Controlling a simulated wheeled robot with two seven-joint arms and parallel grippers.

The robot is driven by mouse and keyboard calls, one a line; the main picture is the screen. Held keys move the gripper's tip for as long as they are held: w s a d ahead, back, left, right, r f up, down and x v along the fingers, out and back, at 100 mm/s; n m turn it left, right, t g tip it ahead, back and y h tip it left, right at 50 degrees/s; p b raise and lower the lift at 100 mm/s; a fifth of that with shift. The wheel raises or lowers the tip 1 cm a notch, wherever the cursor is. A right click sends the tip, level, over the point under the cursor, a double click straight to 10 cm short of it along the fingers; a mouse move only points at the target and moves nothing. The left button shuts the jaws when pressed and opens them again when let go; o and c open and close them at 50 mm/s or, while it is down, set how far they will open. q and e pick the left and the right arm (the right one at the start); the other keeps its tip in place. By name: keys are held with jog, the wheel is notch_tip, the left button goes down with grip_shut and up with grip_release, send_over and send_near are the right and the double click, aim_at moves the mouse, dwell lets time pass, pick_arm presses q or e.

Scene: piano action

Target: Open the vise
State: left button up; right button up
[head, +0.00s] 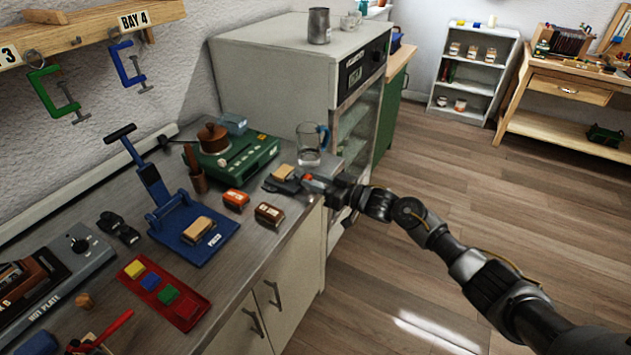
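A small dark grey vise (272,186) sits on the counter near its front edge. A tan block (284,172) is at its top, seemingly between its jaws. My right gripper (312,183) reaches in from the right and is at the vise's right end, beside a small red part. The fingers are small and partly hidden here, so I cannot tell whether they are closed on that part. My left gripper is not in view.
A white cabinet (275,75) stands behind. The floor on the right is clear.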

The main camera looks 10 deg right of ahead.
jog(key=c, duration=0.5)
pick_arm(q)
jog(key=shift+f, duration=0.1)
pick_arm(e)
jog(key=n+b, duration=0.2)
jog(key=n, duration=0.1)
jog(key=shift+f+n, duration=0.15)
jog(key=shift+n, duration=0.25)
jog(key=shift+s+n+b, duration=0.1)
jog(key=shift+n+b, duration=0.55)
jog(key=shift+n, duration=0.35)
jog(key=shift+n+b, duration=0.45)
jog(key=shift+n, duration=0.05)
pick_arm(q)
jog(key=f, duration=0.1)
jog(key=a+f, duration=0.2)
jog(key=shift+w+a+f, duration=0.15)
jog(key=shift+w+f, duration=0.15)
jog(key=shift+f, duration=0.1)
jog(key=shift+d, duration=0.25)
